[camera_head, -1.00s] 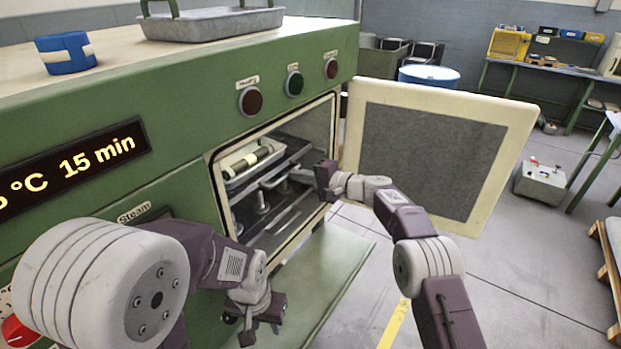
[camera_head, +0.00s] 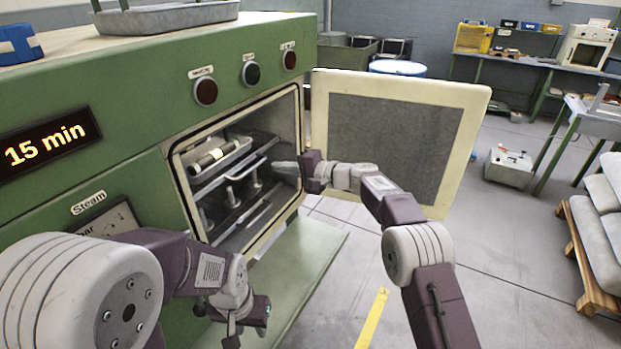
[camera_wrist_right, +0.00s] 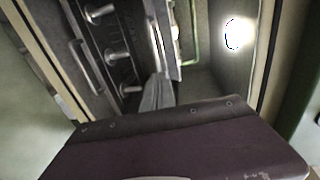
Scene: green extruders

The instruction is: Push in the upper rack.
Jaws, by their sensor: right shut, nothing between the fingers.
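The green oven (camera_head: 120,170) stands open. Inside, the upper rack (camera_head: 264,152) carries a light tray (camera_head: 215,162) with a dark and pale cylinder in it. A metal handle (camera_head: 247,170) and pegs show below the tray; which rack they belong to is unclear. My right gripper (camera_head: 284,169) is at the right side of the opening, its shut fingers pointing in, empty. In the right wrist view its fingers (camera_wrist_right: 156,93) are beside the rack parts; contact is unclear. My left gripper (camera_head: 247,322) hangs low in front of the oven, its jaw state unclear.
The oven door (camera_head: 475,130) is swung open to the right, behind my right arm. A green ledge (camera_head: 315,265) sticks out below the opening. Floor to the right is clear up to a grey box (camera_head: 508,168) and a pallet (camera_head: 590,265).

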